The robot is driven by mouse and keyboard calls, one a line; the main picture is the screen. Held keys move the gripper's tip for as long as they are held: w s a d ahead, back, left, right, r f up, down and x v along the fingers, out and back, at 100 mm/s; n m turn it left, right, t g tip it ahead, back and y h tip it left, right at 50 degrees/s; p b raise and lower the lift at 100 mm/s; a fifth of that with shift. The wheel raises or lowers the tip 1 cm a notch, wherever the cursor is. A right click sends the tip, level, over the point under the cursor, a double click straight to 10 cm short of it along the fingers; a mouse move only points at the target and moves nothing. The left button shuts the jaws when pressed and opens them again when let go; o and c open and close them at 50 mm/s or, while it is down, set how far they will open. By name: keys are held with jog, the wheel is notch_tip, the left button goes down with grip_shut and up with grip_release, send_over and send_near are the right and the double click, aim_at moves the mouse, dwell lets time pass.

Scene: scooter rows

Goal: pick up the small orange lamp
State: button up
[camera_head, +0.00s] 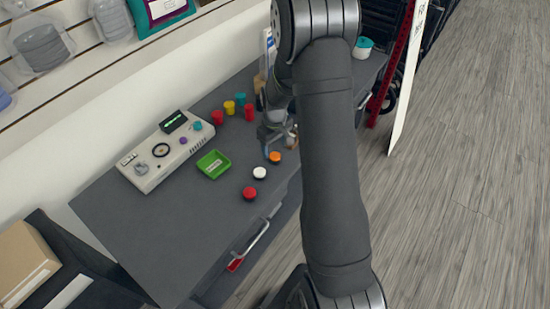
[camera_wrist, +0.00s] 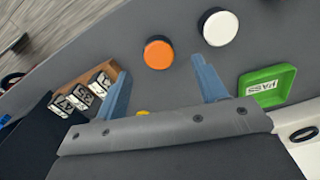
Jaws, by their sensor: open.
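The small orange lamp (camera_head: 275,157) is a round cap on the grey bench top, next to a white one (camera_head: 259,173). In the wrist view the orange lamp (camera_wrist: 158,54) shows whole, ahead of and between my two blue fingertips, with a gap to each. My gripper (camera_wrist: 161,66) is open and empty. In the head view my gripper (camera_head: 267,149) is just beyond the orange lamp, partly hidden by my arm. I cannot tell its exact height above the bench.
The white lamp (camera_wrist: 220,28) is close to the right finger. A green tray marked PASS (camera_wrist: 268,84) lies further right. A wooden rack of numbered blocks (camera_wrist: 85,91) is left of the left finger. A red lamp (camera_head: 249,193), a control box (camera_head: 165,151) and several coloured cups stand nearby.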

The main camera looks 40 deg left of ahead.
aim_at(275, 156)
notch_tip(275, 156, down, 4)
jog(key=shift+w+f, duration=0.1)
jog(key=shift+f, duration=0.1)
jog(key=c, duration=1.1)
jog(key=shift+r, duration=0.1)
